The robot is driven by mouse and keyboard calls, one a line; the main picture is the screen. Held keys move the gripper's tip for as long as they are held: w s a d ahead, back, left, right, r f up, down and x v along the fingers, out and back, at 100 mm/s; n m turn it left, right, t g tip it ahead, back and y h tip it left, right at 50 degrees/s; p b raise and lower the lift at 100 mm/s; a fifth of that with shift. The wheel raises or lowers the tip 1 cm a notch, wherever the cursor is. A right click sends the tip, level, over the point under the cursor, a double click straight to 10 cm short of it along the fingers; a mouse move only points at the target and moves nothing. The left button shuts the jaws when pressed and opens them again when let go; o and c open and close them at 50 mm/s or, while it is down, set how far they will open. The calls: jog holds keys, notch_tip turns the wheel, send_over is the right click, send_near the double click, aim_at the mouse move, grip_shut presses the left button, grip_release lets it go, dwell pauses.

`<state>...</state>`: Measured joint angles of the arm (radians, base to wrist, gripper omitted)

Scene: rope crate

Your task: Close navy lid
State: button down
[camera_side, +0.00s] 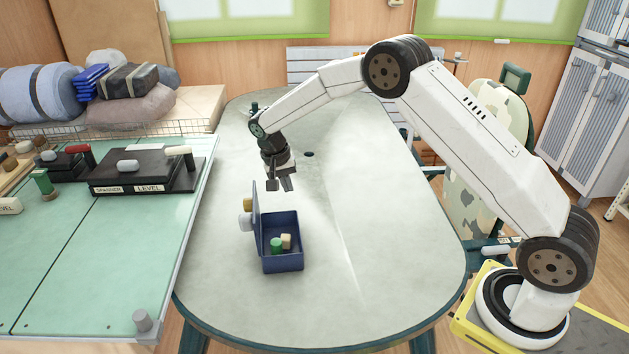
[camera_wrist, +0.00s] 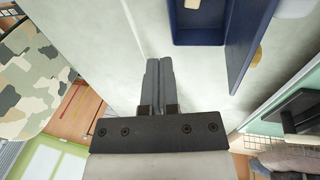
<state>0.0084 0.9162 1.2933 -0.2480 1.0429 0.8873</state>
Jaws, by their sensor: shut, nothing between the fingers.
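A navy crate (camera_side: 284,262) stands on the grey oval table, with a green piece (camera_side: 276,245) and a tan piece (camera_side: 286,241) inside. Its navy lid (camera_side: 256,212) stands open, roughly upright along the left side. In the wrist view the crate (camera_wrist: 198,40) is at the top and the lid (camera_wrist: 250,45) slants to its right. My gripper (camera_side: 279,186) is above the table, behind the crate and close to the lid's far end. Its fingers (camera_wrist: 160,66) are shut together and empty, and appear apart from the lid.
A pale knob (camera_side: 245,222) and a yellow knob (camera_side: 248,204) show to the left of the lid. A green-topped bench (camera_side: 100,240) with labelled black blocks (camera_side: 145,170) borders the table on the left. The table (camera_side: 370,230) is clear right of the crate.

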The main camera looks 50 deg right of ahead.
jog(key=s+n+h, duration=0.1)
jog(key=s+h, duration=0.1)
jog(key=r+n+t+h, duration=0.1)
jog(key=n+t+h, duration=0.7)
jog(key=n+t, duration=0.45)
send_over(250, 217)
jog(key=s, duration=0.5)
jog(key=n+g, duration=0.1)
jog(key=n, duration=0.1)
jog(key=a+n+t+y, duration=0.6)
jog(key=a+n, duration=0.1)
jog(key=a, duration=0.3)
notch_tip(250, 217, down, 10)
jog(key=shift+a, duration=0.3)
jog(key=shift+t, duration=0.25)
jog(key=w+d, duration=0.6)
jog(key=shift+w+d, duration=0.25)
jog(key=shift+d, duration=0.1)
